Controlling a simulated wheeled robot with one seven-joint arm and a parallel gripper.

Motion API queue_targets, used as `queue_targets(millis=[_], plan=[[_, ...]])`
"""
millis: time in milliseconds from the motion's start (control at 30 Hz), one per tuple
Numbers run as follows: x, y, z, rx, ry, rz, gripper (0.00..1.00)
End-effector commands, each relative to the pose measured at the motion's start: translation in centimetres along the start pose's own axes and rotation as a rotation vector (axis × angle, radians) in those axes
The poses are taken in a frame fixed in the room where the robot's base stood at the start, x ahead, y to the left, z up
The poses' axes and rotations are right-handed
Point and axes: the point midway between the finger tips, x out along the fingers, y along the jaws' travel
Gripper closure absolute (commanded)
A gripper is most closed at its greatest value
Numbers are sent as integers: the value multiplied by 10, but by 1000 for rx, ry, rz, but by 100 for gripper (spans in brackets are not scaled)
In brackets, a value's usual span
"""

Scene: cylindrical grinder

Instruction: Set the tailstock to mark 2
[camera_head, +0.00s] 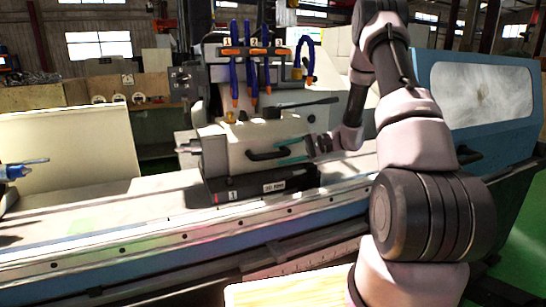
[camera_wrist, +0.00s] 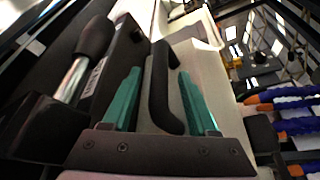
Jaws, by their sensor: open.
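The tailstock (camera_head: 228,145) is a pale block on a dark base (camera_head: 250,187) on the machine table. A plate marked 1 (camera_head: 233,195) sits at the left of the base front, with a thin red line beside it. A black bar handle (camera_head: 268,153) is on the tailstock's front face. My gripper (camera_head: 281,151) reaches it from the right with teal fingers open. In the wrist view the handle (camera_wrist: 160,85) runs between the two spread fingers, apparently apart from both.
A metal lever with a black knob (camera_wrist: 95,38) is close to the left finger in the wrist view. A black lever (camera_head: 300,105) and blue hoses (camera_head: 252,70) are above the handle. The table (camera_head: 95,205) is clear left of the tailstock.

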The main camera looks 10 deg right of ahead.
Motion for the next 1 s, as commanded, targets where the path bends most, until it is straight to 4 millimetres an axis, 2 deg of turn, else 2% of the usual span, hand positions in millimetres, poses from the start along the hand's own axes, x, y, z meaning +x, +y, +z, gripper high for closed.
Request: queue_targets(millis=[33, 133, 333, 867, 1000], plan=[[-13, 0, 0, 0, 4, -3, 41], [-32, 0, 0, 0, 4, -2, 41], [-57, 0, 0, 0, 1, -1, 41], [-62, 0, 1, 0, -1, 1, 41], [-60, -7, 12, -13, -1, 39, 41]])
